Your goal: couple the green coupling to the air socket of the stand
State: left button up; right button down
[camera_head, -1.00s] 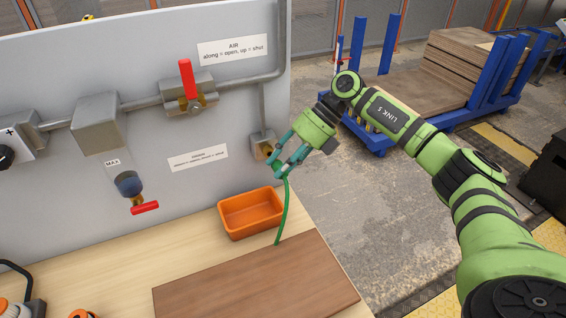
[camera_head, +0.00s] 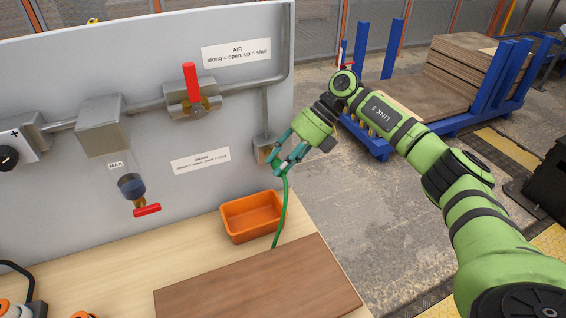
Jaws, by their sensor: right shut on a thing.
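My right gripper (camera_head: 284,158) is at the right edge of the stand's grey panel (camera_head: 60,90), shut on the green coupling, which is mostly hidden between the fingers. A green hose (camera_head: 283,210) hangs from it down to the bench. The air socket (camera_head: 264,150) is a small brass-coloured fitting on a grey block at the end of the pipe. The fingertips are right in front of it; I cannot tell whether the coupling touches it. The red air valve lever (camera_head: 190,82) points up, across the pipe. My left gripper is not in view.
An orange bin (camera_head: 252,217) stands on the bench below the socket. A brown board (camera_head: 262,285) lies in front of it. A drain valve with a red handle (camera_head: 147,210) sticks out at the left. A blue cart (camera_head: 440,125) with boards stands behind my right arm.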

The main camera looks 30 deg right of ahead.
jog(key=shift+w, duration=0.45)
jog(key=c, duration=0.7)
grip_release()
jog(key=shift+d, duration=0.1)
jog(key=v, duration=1.2)
